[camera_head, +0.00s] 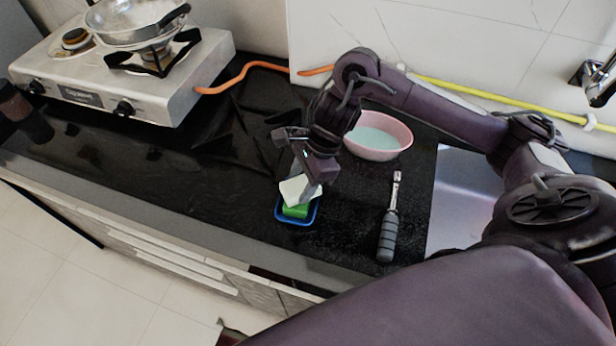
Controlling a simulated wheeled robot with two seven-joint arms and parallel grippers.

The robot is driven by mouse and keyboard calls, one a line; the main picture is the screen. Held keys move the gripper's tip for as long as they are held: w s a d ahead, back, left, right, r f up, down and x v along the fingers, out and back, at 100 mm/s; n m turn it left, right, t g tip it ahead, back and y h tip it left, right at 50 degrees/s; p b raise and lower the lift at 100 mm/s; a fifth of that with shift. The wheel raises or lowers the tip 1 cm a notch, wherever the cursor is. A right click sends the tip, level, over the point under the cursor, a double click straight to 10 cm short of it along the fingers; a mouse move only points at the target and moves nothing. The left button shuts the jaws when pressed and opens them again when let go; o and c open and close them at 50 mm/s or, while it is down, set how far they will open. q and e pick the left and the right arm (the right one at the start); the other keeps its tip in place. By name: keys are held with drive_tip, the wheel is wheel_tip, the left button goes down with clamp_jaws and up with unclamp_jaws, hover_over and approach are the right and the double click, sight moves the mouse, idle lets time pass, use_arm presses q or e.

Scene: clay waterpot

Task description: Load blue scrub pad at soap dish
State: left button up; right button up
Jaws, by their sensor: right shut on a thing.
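My right gripper (307,184) reaches down over the dark counter and is shut on a pale, whitish pad (294,188). The pad looks pale rather than clearly blue; I take it for the scrub pad. It is tilted, just above the small blue soap dish (298,223). A bright green block (295,211) sits in the dish, partly under the pad. I cannot tell whether the pad touches the block or the dish rim. The gripper hides part of the pad and the dish's back right side. My left gripper is not in view.
A pink bowl (400,150) with pale contents stands behind my right forearm. A wrench-like tool with a dark grip (387,235) lies right of the dish, near a sink (458,205). A gas stove (150,85) with a pan is at back left. The counter left of the dish is mostly clear.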

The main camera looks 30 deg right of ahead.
sight(301, 185)
drive_tip(key=shift+r+p, duration=2.25)
drive_tip(key=shift+r, duration=1)
